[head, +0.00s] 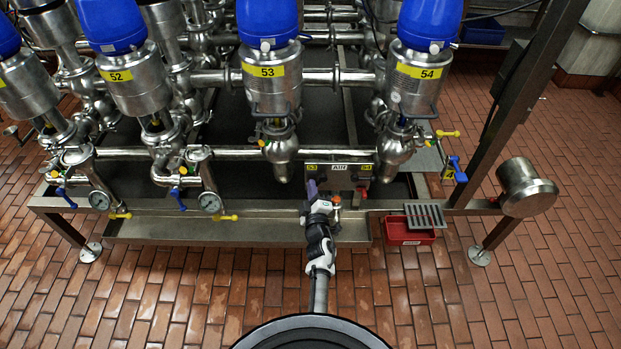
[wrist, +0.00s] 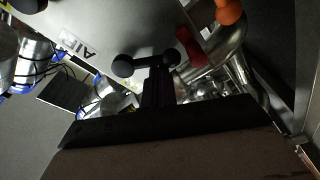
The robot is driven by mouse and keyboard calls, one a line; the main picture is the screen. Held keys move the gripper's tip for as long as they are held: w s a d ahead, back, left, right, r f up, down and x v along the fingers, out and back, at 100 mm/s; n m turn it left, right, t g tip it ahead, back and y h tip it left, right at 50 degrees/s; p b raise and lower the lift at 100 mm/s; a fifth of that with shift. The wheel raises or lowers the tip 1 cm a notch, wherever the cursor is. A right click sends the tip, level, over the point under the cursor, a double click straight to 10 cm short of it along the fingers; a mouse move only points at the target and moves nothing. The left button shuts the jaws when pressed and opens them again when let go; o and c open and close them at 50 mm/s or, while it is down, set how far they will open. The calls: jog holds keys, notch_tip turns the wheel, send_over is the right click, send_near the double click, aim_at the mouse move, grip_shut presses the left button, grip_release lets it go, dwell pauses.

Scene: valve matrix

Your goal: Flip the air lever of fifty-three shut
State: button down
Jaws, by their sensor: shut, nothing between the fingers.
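Valve fifty-three (head: 268,90), with a yellow 53 tag and a blue top, stands in the middle of the head view. Below it to the right is the grey air panel (head: 339,167), marked 53, AIR and 54. My gripper (head: 313,189) is shut and empty, close in front of the panel's 53 end, and hides the lever there. In the wrist view the dark fingers (wrist: 158,86) reach toward the panel (wrist: 130,25). A black bar with round ends (wrist: 146,62) crosses at their tips; I cannot tell whether it touches them. A red part (wrist: 187,48) is close beside it.
A red part (head: 362,191) shows below the panel's 54 label. A red bin (head: 407,234) with a grey grate (head: 425,215) is to the right. Valves 52 (head: 128,80) and 54 (head: 418,75) flank fifty-three. An orange knob (wrist: 229,12) is at the top of the wrist view.

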jog(key=n, duration=0.2)
jog(key=d+f+n, duration=0.1)
jog(key=n, duration=0.1)
jog(key=n+p, duration=0.1)
jog(key=n, duration=0.1)
jog(key=shift+d+f+g, duration=0.15)
jog(key=shift+d+g, duration=0.25)
jog(key=shift+n, duration=0.3)
